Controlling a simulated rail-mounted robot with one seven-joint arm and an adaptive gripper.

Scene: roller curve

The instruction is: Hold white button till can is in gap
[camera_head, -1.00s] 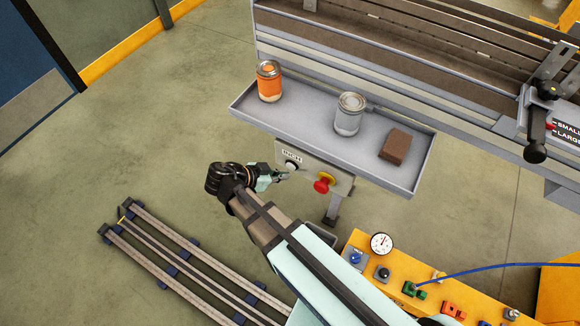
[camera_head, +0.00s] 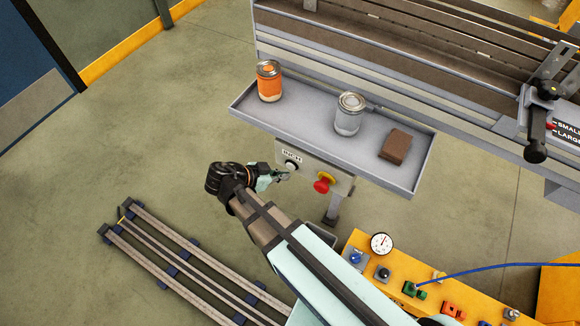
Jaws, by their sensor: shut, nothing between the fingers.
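The white button (camera_head: 291,166) is on a grey control box (camera_head: 318,170) under the front edge of the tray, below a small label. My gripper (camera_head: 284,176) is shut and empty, its tip just in front of and slightly below the button; I cannot tell whether it touches. An orange can (camera_head: 269,82) stands upright at the left of the grey tray (camera_head: 408,181). A grey can (camera_head: 348,115) stands upright near the tray's middle. Which can is meant, and the gap, I cannot make out.
A red stop button (camera_head: 323,182) with a yellow collar sits right of the white button. A brown block (camera_head: 395,145) lies on the tray. Behind is the conveyor (camera_head: 400,45) with a black-handled lever (camera_head: 535,140). An orange panel (camera_head: 400,280) with a gauge stands lower right.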

